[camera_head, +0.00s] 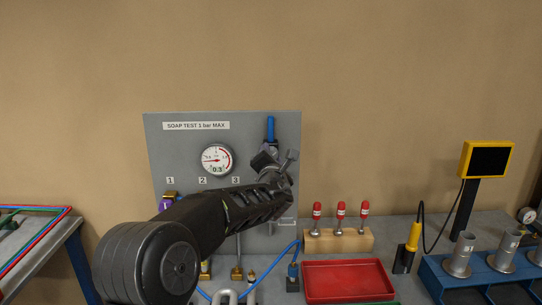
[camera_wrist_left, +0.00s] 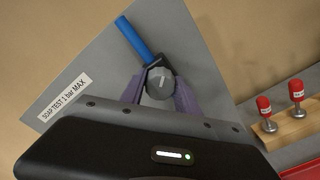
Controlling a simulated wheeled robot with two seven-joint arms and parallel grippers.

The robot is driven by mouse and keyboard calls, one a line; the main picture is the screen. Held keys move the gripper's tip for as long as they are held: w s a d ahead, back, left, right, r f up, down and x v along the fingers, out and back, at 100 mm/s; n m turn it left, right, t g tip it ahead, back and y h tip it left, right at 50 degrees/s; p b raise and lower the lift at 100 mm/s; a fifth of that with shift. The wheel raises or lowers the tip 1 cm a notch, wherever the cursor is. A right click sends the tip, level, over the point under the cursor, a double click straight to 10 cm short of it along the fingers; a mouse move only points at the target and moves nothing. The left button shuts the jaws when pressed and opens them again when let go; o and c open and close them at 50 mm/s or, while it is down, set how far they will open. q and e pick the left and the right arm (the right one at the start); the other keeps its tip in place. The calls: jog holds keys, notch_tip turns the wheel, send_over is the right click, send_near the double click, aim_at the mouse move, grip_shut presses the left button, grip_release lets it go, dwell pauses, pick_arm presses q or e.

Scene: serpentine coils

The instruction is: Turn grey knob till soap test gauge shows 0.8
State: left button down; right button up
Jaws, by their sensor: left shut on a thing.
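The grey knob (camera_wrist_left: 159,83) with a light pointer line sits on the grey panel between the two purple fingers of my left gripper (camera_wrist_left: 160,92), which is shut on it. In the head view my left gripper (camera_head: 277,167) is at the panel's right part and mostly hides the knob. The round soap test gauge (camera_head: 217,160) on the panel has a white face with a red arc, and its number reads 0.3. The label (camera_head: 196,126) says SOAP TEST 1 bar MAX. My right gripper is in neither view.
A blue lever (camera_head: 270,129) stands upright just above the knob. Several red-capped parts stand in a wooden block (camera_head: 338,241) to the right, behind a red tray (camera_head: 347,281). My left arm covers the panel's lower middle. A yellow-framed screen (camera_head: 487,159) stands farther right.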

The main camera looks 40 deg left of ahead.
pick_arm(q)
jog(key=shift+r+m+p, duration=0.2)
jog(key=shift+m+p, duration=0.6)
jog(key=shift+m, duration=0.1)
jog(key=shift+f+m+p, duration=0.1)
jog(key=shift+m+p, duration=0.25)
jog(key=shift+m, duration=0.25)
jog(key=shift+f, duration=0.1)
jog(key=shift+m+p, duration=0.5)
jog(key=shift+m, duration=1.2)
